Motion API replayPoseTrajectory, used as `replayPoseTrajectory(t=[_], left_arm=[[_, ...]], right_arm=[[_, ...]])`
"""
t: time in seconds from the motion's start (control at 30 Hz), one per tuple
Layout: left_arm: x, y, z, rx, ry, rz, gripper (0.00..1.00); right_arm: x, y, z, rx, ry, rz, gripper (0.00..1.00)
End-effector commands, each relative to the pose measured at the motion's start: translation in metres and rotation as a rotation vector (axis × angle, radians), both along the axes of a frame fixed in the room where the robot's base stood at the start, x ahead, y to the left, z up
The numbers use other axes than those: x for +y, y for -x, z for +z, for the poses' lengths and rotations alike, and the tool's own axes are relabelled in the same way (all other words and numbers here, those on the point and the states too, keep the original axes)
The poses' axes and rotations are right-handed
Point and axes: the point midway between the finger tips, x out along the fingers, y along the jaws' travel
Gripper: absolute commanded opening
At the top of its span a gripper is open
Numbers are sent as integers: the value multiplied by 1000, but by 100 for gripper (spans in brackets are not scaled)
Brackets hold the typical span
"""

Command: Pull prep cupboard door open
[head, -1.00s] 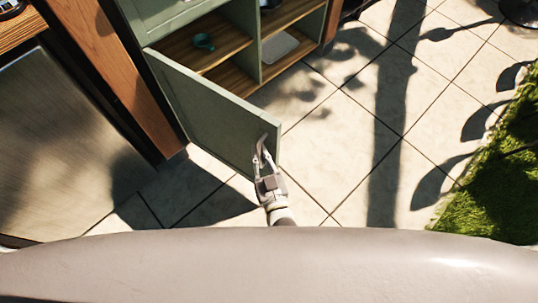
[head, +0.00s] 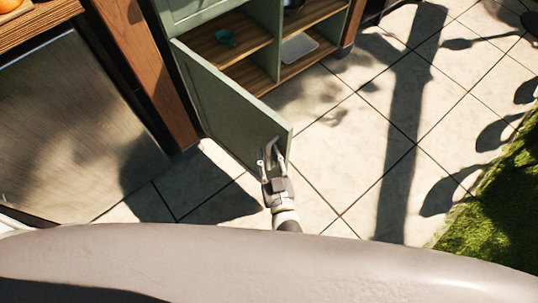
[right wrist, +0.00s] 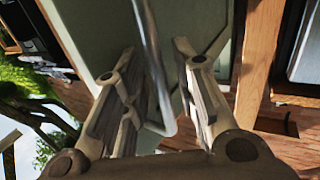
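The green prep cupboard door (head: 232,105) stands wide open, swung out from the cupboard (head: 262,40). It also fills the upper middle of the right wrist view (right wrist: 100,30). My right gripper (head: 272,158) is at the door's free edge, at its handle. In the right wrist view, the metal bar handle (right wrist: 153,60) passes between the two fingers of my right gripper (right wrist: 156,48). The fingers are spread, with gaps visible beside the bar, so the gripper is open around it. My left gripper is not in view.
A wooden post (head: 150,70) and a metal-fronted unit (head: 70,120) stand left of the door. Tiled floor (head: 350,135) lies clear to the right, with grass (head: 490,215) beyond.

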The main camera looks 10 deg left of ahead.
Motion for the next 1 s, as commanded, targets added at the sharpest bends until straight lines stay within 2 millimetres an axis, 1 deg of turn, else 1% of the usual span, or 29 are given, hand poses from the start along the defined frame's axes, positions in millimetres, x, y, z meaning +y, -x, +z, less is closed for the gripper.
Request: replayPoseTrajectory(t=[0.3,0.43,0.57,0.8,0.9,1.0], left_arm=[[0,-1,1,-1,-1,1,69],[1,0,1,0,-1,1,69],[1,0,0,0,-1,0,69],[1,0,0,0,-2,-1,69],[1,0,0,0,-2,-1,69],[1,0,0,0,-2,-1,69]], right_arm=[[0,1,0,1,-3,-1,32],[-3,9,-1,2,-3,-1,32],[-10,30,-1,5,-3,-1,32],[-27,78,-1,4,-2,0,32],[-32,95,-1,4,-2,0,32],[-36,106,0,2,-3,0,32]])
